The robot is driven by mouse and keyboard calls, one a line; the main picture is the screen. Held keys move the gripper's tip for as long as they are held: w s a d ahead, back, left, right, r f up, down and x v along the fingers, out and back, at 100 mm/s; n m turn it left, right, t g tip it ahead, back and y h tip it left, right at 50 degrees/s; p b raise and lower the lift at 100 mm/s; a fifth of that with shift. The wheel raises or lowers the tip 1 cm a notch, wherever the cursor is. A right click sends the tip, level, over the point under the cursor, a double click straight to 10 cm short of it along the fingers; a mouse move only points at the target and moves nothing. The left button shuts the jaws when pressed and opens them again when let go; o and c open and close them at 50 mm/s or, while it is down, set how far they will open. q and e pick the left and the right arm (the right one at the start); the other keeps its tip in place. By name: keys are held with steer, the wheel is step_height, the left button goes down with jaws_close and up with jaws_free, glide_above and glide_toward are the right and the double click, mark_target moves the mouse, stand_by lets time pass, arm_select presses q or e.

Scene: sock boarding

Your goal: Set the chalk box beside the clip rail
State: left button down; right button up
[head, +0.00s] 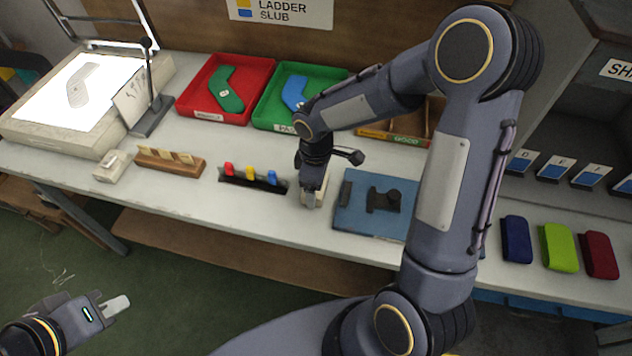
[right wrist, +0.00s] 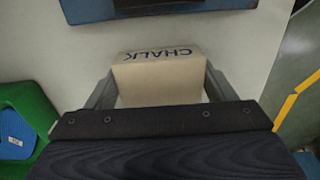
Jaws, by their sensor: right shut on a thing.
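The chalk box (right wrist: 158,78) is a small beige block with CHALK lettered on it. My right gripper (right wrist: 158,92) is shut on it, one finger on each side. In the head view the box (head: 308,199) is partly hidden by the right gripper (head: 312,190), at table height; I cannot tell whether it touches the table. The clip rail (head: 246,186), a black strip with red, yellow and blue clips, lies just left of the box, with a small gap. My left gripper (head: 108,306) is low at the front left, off the table, its jaws unclear.
A blue board (head: 352,217) with a black fixture lies right of the box. Red (head: 226,62) and green (head: 262,122) trays stand behind. A wooden card block (head: 170,163) and a lit panel (head: 78,92) are at left. Coloured cases (head: 558,248) lie far right.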

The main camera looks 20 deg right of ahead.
steer(key=shift+f, duration=0.2)
steer(key=o, duration=1)
steer(key=shift+r, duration=0.1)
step_height(320, 180, up, 12)
steer(key=shift+s+d+r+m+t+y+p, duration=0.2)
steer(key=shift+s+r+m+t+y, duration=0.6)
steer(key=shift+s+m, duration=1.8)
steer(key=shift+s+d+r+m+t+y+p, duration=0.15)
steer(key=shift+s+r+m+t+y, duration=0.7)
steer(key=shift+s, duration=2.7)
steer(key=shift+s+d+r+m+t+y+p, duration=0.2)
steer(key=shift+s+r+m+t, duration=0.75)
steer(key=shift+s+m, duration=2)
